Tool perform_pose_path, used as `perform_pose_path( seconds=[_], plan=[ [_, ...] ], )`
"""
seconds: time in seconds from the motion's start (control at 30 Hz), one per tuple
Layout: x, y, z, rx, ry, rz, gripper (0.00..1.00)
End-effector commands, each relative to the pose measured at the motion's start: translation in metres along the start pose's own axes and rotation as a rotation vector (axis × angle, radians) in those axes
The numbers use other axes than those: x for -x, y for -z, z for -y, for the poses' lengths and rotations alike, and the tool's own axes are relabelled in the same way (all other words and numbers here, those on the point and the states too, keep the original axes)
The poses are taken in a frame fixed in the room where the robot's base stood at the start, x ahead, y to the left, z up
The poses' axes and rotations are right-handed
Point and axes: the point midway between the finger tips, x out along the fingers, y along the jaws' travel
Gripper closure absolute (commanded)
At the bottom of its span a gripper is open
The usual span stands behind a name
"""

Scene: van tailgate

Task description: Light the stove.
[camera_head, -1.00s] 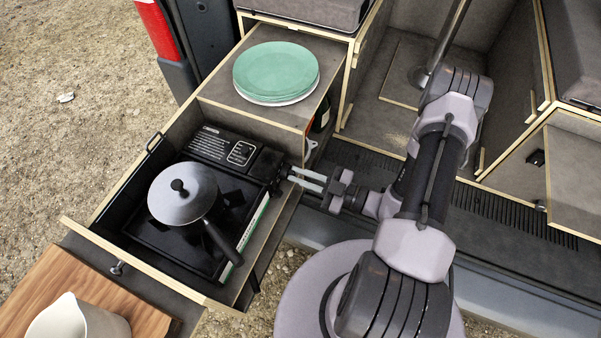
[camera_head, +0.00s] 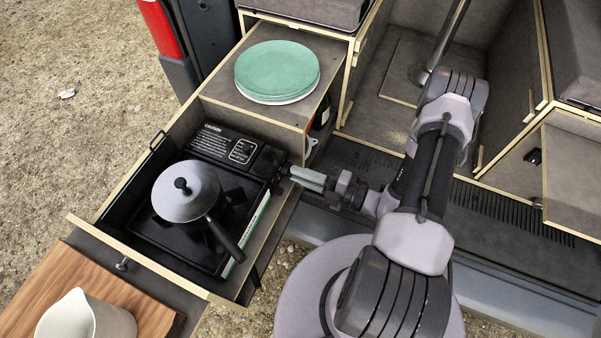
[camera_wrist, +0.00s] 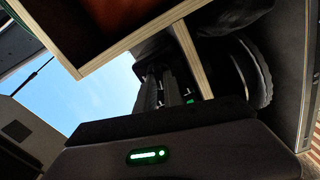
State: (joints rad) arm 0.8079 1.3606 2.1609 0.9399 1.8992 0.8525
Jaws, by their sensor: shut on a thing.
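The black portable stove (camera_head: 216,142) sits in the pulled-out drawer. Its printed control panel lies along the back. A grey lidded pot (camera_head: 186,194) stands on it, its dark handle pointing to the lower right. My gripper (camera_head: 298,175) reaches in from the right at the stove's right end, level with the control panel. Its fingers are shut on the stove's knob (camera_head: 281,171), which shows only as a small dark shape. In the wrist view the fingers (camera_wrist: 168,88) are dark and the grip point is unclear. No flame is visible under the pot.
The drawer's wooden right wall (camera_head: 270,240) runs close below my gripper. Green plates (camera_head: 277,68) are stacked on the surface behind the stove. A wooden board (camera_head: 60,290) with a cream jug (camera_head: 84,318) lies at the lower left. The van floor is to the right.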

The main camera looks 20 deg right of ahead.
Motion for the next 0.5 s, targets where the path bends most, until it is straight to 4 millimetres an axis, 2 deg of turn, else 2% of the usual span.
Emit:
perform_pose_path(
  seconds=[0.5],
  plan=[
    [0.0001,-0.0005,0.0023,0.477,0.000,0.000,1.00]
  ],
)
